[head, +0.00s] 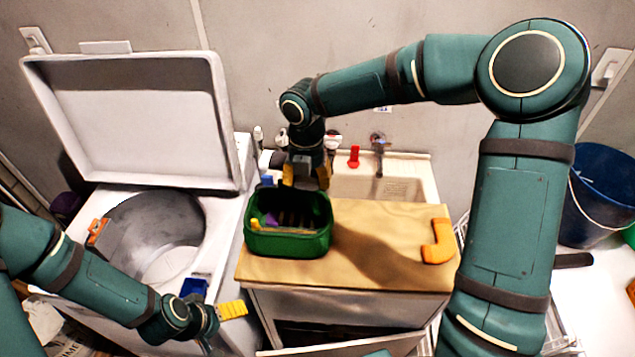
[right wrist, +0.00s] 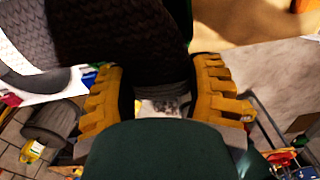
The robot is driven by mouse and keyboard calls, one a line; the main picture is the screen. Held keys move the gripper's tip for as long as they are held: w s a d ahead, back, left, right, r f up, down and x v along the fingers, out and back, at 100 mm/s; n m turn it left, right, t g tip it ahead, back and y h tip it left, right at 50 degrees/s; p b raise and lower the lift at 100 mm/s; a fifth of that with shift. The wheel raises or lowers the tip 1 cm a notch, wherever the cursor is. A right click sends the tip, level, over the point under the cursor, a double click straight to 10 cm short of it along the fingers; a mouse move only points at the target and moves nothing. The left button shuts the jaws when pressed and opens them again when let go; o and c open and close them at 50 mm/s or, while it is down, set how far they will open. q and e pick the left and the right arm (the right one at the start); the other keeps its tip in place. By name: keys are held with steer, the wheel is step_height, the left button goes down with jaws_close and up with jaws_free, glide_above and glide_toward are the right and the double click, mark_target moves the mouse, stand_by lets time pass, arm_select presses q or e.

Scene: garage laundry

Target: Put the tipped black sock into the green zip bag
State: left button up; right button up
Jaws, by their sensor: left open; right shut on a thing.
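The green bag (head: 288,243) stands open on the wooden counter, with small coloured things and dark shapes inside. My right gripper (head: 305,178) is over the bag's back edge, fingers pointing down. In the right wrist view the right gripper (right wrist: 160,95) is shut on the black sock (right wrist: 120,45), a dark knit cloth between its yellow fingers. A grey knit part (right wrist: 25,35) at upper left looks like its tip. I cannot make out the sock clearly in the head view. My left gripper (head: 226,314) is open, low at the washer's front right corner.
An orange bent piece (head: 437,242) lies at the counter's right end. Behind are a sink (head: 385,187) with a tap and a red item (head: 354,156). The open-lidded washer (head: 225,215) is on the left. A blue bucket (head: 603,195) stands far right. The counter's middle is clear.

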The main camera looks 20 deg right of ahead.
mark_target(306, 217)
steer(key=shift+w+a+r+n, duration=0.15)
steer(key=shift+a+r+n, duration=0.15)
steer(key=shift+a+n, duration=0.1)
steer(key=shift+f+b, duration=0.6)
steer(key=shift+f, duration=0.05)
step_height(306, 217, down, 5)
steer(key=b, duration=0.4)
steer(key=shift+f, duration=0.55)
steer(key=o, duration=1.2)
steer(key=shift+c, duration=0.2)
